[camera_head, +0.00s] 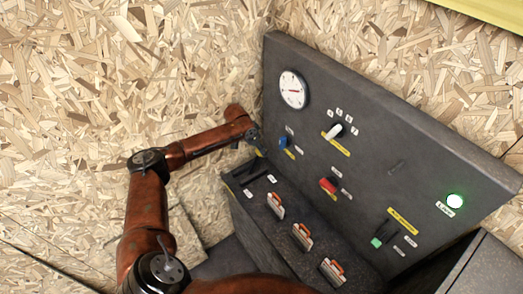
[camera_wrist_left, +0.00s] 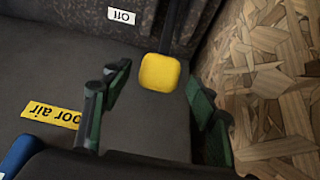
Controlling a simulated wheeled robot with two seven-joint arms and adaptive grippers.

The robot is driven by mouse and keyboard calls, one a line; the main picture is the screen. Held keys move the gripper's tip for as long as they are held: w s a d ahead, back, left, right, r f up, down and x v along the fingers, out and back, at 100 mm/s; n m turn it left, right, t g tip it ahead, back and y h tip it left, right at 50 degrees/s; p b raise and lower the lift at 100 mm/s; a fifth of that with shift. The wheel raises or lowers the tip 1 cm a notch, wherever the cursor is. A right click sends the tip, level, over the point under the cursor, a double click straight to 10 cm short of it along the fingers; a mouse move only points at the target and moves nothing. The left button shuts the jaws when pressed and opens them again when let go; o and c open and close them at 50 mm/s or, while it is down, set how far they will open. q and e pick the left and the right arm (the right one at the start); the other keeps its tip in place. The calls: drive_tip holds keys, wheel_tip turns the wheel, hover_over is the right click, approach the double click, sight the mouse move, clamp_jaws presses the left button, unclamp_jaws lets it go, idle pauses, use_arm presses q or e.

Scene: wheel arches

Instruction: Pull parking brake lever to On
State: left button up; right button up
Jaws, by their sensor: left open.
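The lever's yellow knob (camera_wrist_left: 160,72) sits on a dark stem in the left wrist view, close to a white "Off" label (camera_wrist_left: 121,16). I take it to be the parking brake lever. My left gripper (camera_head: 261,149) is at the left end of the dark console (camera_head: 395,130). Its green-padded fingers are open, one on each side of the knob, with visible gaps to it. In the head view the gripper and dark surroundings make the lever hard to make out. My right gripper is not in view.
A blue switch (camera_head: 283,142) is close to my left gripper, by the "Door air" label (camera_wrist_left: 52,117). Several orange-handled levers (camera_head: 302,236) line the lower ledge. A red switch (camera_head: 328,185), gauge (camera_head: 292,90) and lit green lamp (camera_head: 454,201) are on the panel. A chipboard wall (camera_wrist_left: 265,85) is close by.

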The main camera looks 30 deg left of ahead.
use_arm(q)
drive_tip(key=shift+w+d+f, duration=0.1)
drive_tip(key=shift+w+f, duration=0.15)
drive_tip(key=shift+f, duration=0.4)
drive_tip(key=shift+w+f, duration=0.15)
drive_tip(key=shift+f, duration=0.1)
drive_tip(key=shift+d+f, duration=0.15)
drive_tip(key=shift+f, duration=0.05)
drive_tip(key=c, duration=1.3)
clamp_jaws()
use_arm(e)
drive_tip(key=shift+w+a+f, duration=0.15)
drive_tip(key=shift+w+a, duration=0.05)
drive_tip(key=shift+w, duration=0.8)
